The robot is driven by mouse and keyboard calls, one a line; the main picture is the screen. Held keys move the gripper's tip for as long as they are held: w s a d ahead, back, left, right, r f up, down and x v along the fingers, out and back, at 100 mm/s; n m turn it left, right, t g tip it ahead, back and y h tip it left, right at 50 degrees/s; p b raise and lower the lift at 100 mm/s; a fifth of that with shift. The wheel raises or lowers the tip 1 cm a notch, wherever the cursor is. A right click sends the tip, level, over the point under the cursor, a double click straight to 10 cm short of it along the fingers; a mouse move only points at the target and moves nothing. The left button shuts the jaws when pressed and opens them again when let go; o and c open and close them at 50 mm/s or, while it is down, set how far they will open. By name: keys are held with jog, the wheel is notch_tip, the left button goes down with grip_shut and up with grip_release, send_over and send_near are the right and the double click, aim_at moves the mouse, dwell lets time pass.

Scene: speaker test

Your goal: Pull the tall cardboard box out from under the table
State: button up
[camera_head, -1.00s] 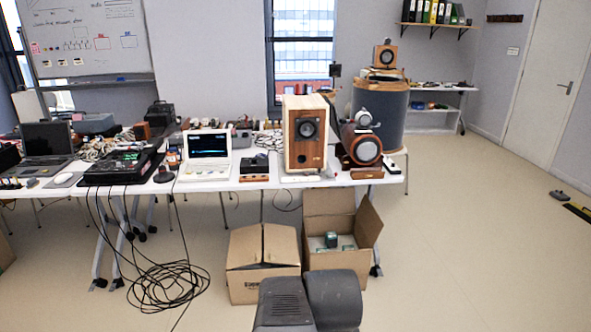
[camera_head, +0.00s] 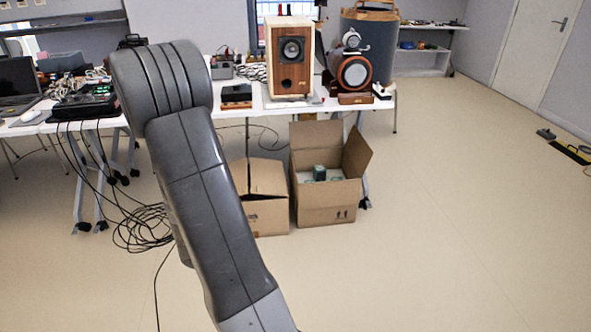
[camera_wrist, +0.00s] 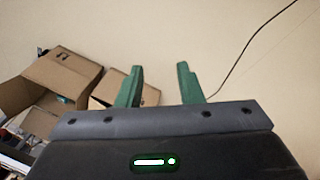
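A tall cardboard box (camera_head: 325,205) with open, spread flaps stands on the floor by the table's front edge in the head view. Small dark green items lie inside it. It also shows at the left of the wrist view (camera_wrist: 58,72). A lower cardboard box (camera_head: 268,217) stands against its left side, partly hidden by my arm in the head view and by a finger in the wrist view. My gripper (camera_wrist: 160,72) has two green fingers spread apart with nothing between them, over bare floor beside the boxes. My gripper is hidden in the head view.
The white table (camera_head: 230,111) holds a wooden speaker (camera_head: 291,80), a laptop (camera_head: 20,85) and other equipment. Black cables (camera_head: 140,228) hang down and coil on the floor left of the boxes.

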jog(key=s+a+f+n+b, duration=0.1)
jog(key=s+a+f, duration=0.2)
jog(key=f, duration=0.4)
jog(key=s+a+f+n+g+b, duration=0.1)
jog(key=s+a+f+b, duration=0.1)
jog(key=a+f, duration=0.4)
jog(key=s+a+f+n+g+y+b, duration=0.1)
jog(key=s+a+f+b, duration=0.1)
jog(key=f, duration=0.7)
jog(key=shift+s+a, duration=0.85)
jog(key=shift+a, duration=0.4)
jog(key=shift+d+f, duration=0.1)
